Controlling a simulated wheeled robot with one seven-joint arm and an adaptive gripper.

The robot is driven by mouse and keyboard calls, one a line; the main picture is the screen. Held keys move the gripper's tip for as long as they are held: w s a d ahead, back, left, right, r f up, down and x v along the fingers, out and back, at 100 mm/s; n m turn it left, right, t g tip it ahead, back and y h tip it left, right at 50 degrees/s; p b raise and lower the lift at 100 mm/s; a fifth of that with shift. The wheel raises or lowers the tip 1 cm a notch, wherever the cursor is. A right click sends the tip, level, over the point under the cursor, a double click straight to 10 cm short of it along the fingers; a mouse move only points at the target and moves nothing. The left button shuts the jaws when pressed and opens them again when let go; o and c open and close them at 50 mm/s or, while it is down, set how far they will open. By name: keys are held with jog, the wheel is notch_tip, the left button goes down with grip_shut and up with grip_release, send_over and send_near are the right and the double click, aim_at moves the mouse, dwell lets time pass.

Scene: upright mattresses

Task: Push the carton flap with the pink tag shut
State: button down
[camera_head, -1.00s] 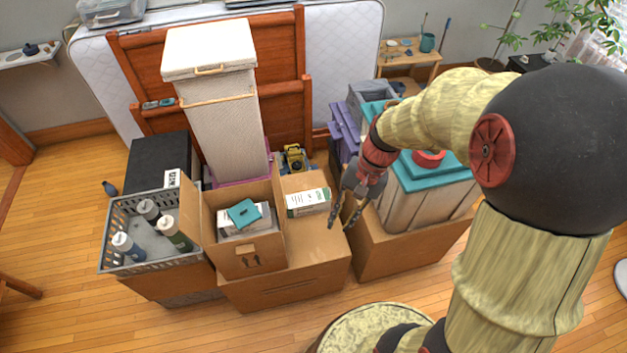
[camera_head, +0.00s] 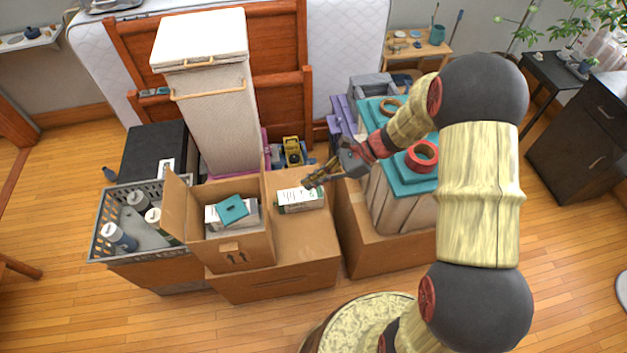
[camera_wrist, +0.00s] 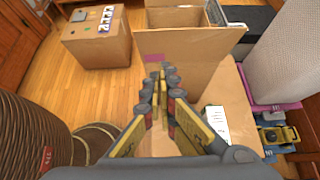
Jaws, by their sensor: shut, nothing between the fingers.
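The open carton (camera_head: 238,256) stands on a larger box, with a white box and a teal item inside. One flap (camera_head: 175,212) stands up on its left. In the wrist view, a raised brown flap (camera_wrist: 200,42) on the carton's near side carries the pink tag (camera_wrist: 153,57) near its lower left. I cannot make out the tag in the head view. My gripper (camera_head: 308,184) is shut and empty, above the white-labelled box and to the right of the carton. In the wrist view its fingertips (camera_wrist: 160,72) point toward the flap, just below the tag; contact cannot be told.
A white-labelled box (camera_head: 300,199) lies right of the carton. A grey crate with bottles (camera_head: 98,245) is at left. A tall beige hamper (camera_head: 220,120) and a yellow toy (camera_head: 291,150) stand behind. A teal-lidded bin (camera_head: 395,200) is at right.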

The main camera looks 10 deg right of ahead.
jog(key=a+f+b, duration=0.1)
jog(key=a+f, duration=0.2)
jog(key=a, duration=0.6)
jog(key=shift+w+a, duration=0.15)
jog(key=shift+w+a+r+h+p, duration=0.1)
jog(key=shift+a+r+h+p, duration=0.15)
jog(key=shift+a+h+p, duration=0.25)
